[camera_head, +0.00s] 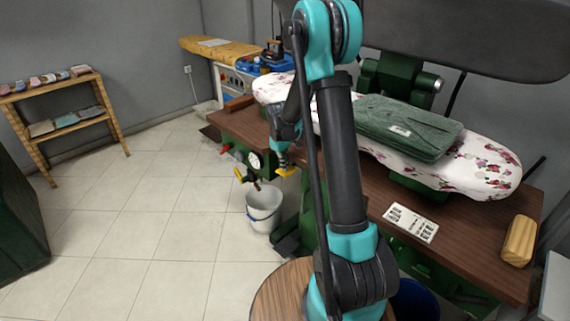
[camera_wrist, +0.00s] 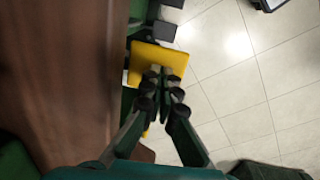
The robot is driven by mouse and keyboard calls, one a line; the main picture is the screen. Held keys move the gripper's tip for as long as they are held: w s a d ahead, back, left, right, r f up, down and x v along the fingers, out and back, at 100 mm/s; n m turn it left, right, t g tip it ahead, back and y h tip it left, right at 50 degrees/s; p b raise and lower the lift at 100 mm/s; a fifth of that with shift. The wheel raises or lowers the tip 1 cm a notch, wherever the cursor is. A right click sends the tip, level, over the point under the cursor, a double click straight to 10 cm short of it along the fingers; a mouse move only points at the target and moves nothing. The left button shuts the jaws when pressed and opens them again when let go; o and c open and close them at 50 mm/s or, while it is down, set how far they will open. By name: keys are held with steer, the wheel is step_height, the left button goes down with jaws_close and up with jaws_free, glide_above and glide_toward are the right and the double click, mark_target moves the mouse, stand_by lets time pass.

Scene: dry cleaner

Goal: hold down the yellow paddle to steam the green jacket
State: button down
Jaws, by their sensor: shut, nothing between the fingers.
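The green jacket (camera_head: 395,122) lies folded on the floral padded board (camera_head: 485,175), a small white label on top. The yellow paddle (camera_head: 287,172) sticks out past the left side of the wooden table, low by the machine's green body. In the wrist view the paddle (camera_wrist: 143,64) is a flat yellow plate. My gripper (camera_head: 284,163) points down at it, shut and empty. In the wrist view my closed fingertips (camera_wrist: 162,72) overlap the paddle's near part. I cannot tell whether they touch or press it. I see no steam at the jacket.
A round gauge (camera_head: 255,160) and a yellow-handled valve (camera_head: 245,176) sit left of the paddle. A white bucket (camera_head: 264,208) stands on the floor below. A printed card (camera_head: 410,223) and a wooden block (camera_head: 519,240) lie on the table (camera_head: 470,240).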

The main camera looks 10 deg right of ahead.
steer(key=shift+s+a+f+t+h, duration=0.15)
steer(key=shift+a+f+t+h, duration=0.1)
steer(key=shift+f+t+h, duration=0.35)
steer(key=shift+d+f+h, duration=0.1)
steer(key=shift+f+h, duration=0.2)
steer(key=shift+f, duration=0.05)
steer(key=shift+r, duration=0.15)
stand_by(4.2)
steer(key=shift+r, duration=0.7)
steer(key=w+d+r+v, duration=0.1)
steer(key=w+d+v, duration=0.1)
steer(key=v, duration=1.1)
steer(key=shift+s+r, duration=0.25)
steer(key=shift+s, duration=0.1)
